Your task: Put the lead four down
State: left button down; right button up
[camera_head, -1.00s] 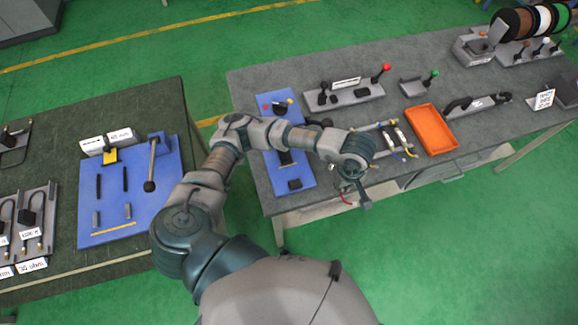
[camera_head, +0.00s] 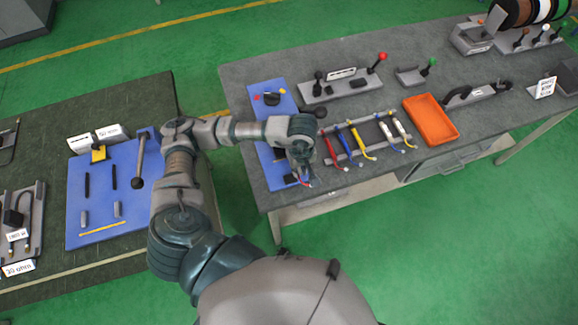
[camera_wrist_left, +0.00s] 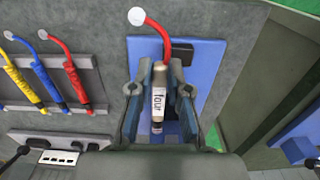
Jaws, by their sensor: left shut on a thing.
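My left gripper (camera_head: 303,172) is over the narrow blue mat (camera_head: 259,138) at the left end of the right-hand bench. In the left wrist view its two fingers (camera_wrist_left: 158,105) are shut on lead four (camera_wrist_left: 158,92). The lead has a pale body with a label reading "four", a red wire curving up from it and a white round tip. The lead is over the blue mat (camera_wrist_left: 205,75); I cannot tell whether it touches it. In the head view the gripper mostly hides the lead. My right gripper is not in view.
A rack (camera_head: 365,138) with red, blue, yellow and white leads stands right of the gripper. An orange tray (camera_head: 431,119) lies beyond it. A grey fixture with a red-knobbed lever (camera_head: 382,57) is behind. Another bench with a larger blue mat (camera_head: 88,228) is at left.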

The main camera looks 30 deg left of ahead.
aim_at(289, 174)
pick_arm(q)
jog(key=a, duration=0.3)
jog(key=shift+f, duration=0.1)
jog(key=shift+a+f, duration=0.1)
jog(key=shift+a, duration=0.25)
jog(key=shift+a+f, duration=0.2)
jog(key=shift+f, duration=0.15)
notch_tip(289, 174, down, 3)
jog(key=shift+a+p, duration=0.15)
jog(key=shift+p, duration=0.35)
jog(key=shift+d, duration=0.3)
jog(key=shift+d+f+b, duration=0.1)
jog(key=shift+f+b, duration=0.15)
jog(key=shift+b, duration=0.15)
jog(key=c, duration=1.3)
grip_release()
jog(key=shift+r, duration=0.1)
jog(key=shift+o, duration=0.9)
jog(key=shift+a, duration=0.3)
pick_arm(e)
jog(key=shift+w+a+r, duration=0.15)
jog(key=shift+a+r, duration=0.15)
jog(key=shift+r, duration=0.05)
